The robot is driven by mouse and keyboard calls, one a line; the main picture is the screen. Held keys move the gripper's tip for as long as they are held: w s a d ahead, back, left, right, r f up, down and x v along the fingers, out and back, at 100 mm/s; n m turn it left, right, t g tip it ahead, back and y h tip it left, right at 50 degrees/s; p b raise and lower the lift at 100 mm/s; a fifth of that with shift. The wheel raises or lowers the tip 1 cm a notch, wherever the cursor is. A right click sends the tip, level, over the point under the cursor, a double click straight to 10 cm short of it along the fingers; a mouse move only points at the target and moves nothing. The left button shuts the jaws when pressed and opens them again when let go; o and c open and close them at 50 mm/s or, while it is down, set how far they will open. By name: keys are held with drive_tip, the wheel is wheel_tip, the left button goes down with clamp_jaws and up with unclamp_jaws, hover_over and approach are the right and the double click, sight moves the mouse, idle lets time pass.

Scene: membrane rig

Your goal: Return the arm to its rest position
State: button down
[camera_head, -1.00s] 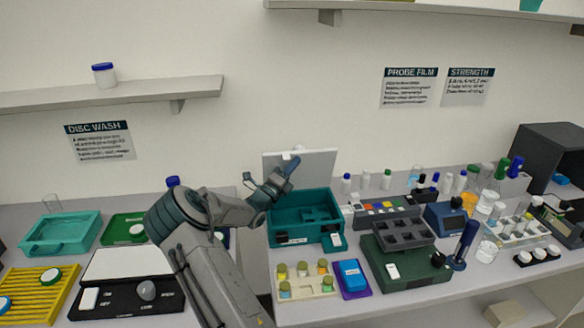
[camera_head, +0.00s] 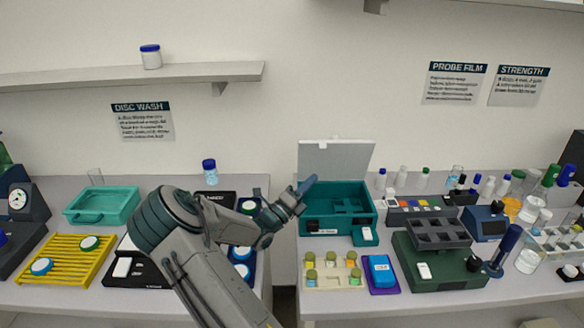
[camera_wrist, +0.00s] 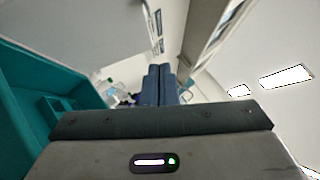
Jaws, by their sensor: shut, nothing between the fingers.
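My gripper (camera_head: 307,184) is raised in front of the open teal box (camera_head: 362,221), its fingers pointing up and to the right. In the wrist view the two blue fingers (camera_wrist: 159,85) lie side by side, shut with nothing between them. The teal box's white lid (camera_head: 336,158) stands open behind the fingers. In the wrist view the box's teal wall (camera_wrist: 40,110) shows at the left, close beside my gripper. My arm reaches up from the bottom of the head view and hides part of the left bench.
On the left bench are a teal tray (camera_head: 104,204), a yellow rack (camera_head: 63,262) and a blue-capped jar (camera_head: 210,172). A rack of small vials (camera_head: 333,281), a blue block on a purple tray (camera_head: 381,270) and a green device (camera_head: 440,268) stand on the right bench. A shelf (camera_head: 120,76) is above.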

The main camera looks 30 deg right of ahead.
drive_tip(key=s+a+f+m+g+y, duration=0.1)
drive_tip(key=s+a+m+g+y, duration=0.3)
drive_tip(key=s+m, duration=0.45)
drive_tip(key=s+a+f+m+g+y, duration=0.1)
drive_tip(key=s+m+g+y, duration=0.3)
drive_tip(key=s+m+y, duration=0.4)
drive_tip(key=s+a+r+m+t+y, duration=0.2)
drive_tip(key=a+m, duration=0.3)
drive_tip(key=a, duration=0.3)
drive_tip(key=s+a+r+m+t+y, duration=0.2)
drive_tip(key=s+a+m+t+y, duration=0.1)
drive_tip(key=a, duration=0.6)
drive_tip(key=s+a+r+m+t+y, duration=0.3)
drive_tip(key=s+a+m+y, duration=0.1)
drive_tip(key=a+m, duration=0.4)
drive_tip(key=shift+s+a+t+y, duration=0.2)
drive_tip(key=shift+t+y, duration=0.1)
drive_tip(key=shift+y, duration=0.5)
